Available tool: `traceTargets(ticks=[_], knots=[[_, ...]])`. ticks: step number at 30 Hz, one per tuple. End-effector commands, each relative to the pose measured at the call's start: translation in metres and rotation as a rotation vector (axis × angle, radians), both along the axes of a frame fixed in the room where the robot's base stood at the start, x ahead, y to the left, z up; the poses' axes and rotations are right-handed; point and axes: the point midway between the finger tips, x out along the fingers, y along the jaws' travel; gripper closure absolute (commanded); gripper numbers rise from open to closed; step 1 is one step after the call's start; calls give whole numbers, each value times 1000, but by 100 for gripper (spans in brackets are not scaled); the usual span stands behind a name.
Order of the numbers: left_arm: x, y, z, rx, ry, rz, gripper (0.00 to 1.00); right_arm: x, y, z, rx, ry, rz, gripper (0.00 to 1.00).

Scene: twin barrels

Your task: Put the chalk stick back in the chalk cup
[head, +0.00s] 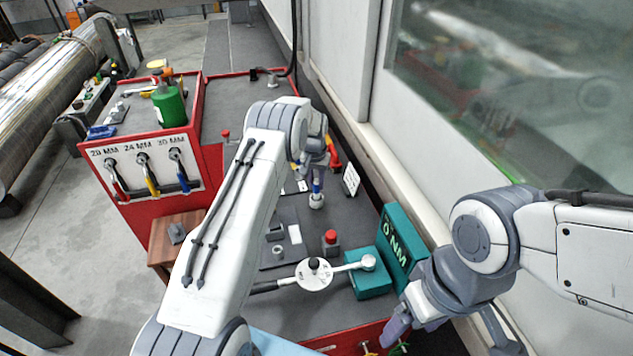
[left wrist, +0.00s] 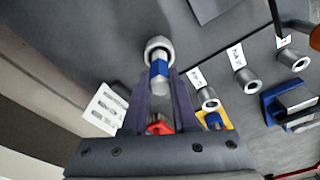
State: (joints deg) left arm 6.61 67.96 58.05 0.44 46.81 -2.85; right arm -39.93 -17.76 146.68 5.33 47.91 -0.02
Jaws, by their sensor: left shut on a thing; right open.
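A white chalk stick with a blue band (left wrist: 158,70) is between the fingers of my left gripper (left wrist: 166,84) in the left wrist view. Its far end overlaps the mouth of a round grey-white cup (left wrist: 158,46); I cannot tell how deep it sits. In the head view the blue part of the stick (head: 316,186) shows right above the cup (head: 317,202), roughly upright. My left gripper (head: 317,172) is shut on the stick and partly hidden by its wrist. My right gripper (head: 450,334) is open and empty at the front right.
A red button block (head: 331,243), a white dial wrench (head: 314,274) and teal cases (head: 398,248) stand nearer on the bench. Labelled metal sockets (left wrist: 247,82) and a white card (left wrist: 105,108) lie near the cup. A wall with a window borders the right.

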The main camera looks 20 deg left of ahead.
Motion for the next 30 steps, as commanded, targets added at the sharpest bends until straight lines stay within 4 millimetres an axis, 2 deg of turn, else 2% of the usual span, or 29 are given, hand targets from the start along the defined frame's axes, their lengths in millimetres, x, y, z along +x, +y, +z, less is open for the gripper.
traceTargets(ticks=[25,26,27,28,29,30], knots=[[0,0,-22,0,0,0,100,0,0,-16,0,0,0,25],[0,0,-22,0,0,0,70,0,0,-16,0,0,0,25],[0,0,-21,0,0,0,54,0,0,-15,0,0,0,25],[0,0,-21,0,0,0,43,0,0,-15,0,0,0,25],[0,0,-21,0,0,0,38,0,0,-15,0,0,0,25],[0,0,-21,0,0,0,38,0,0,-15,0,0,0,25]])
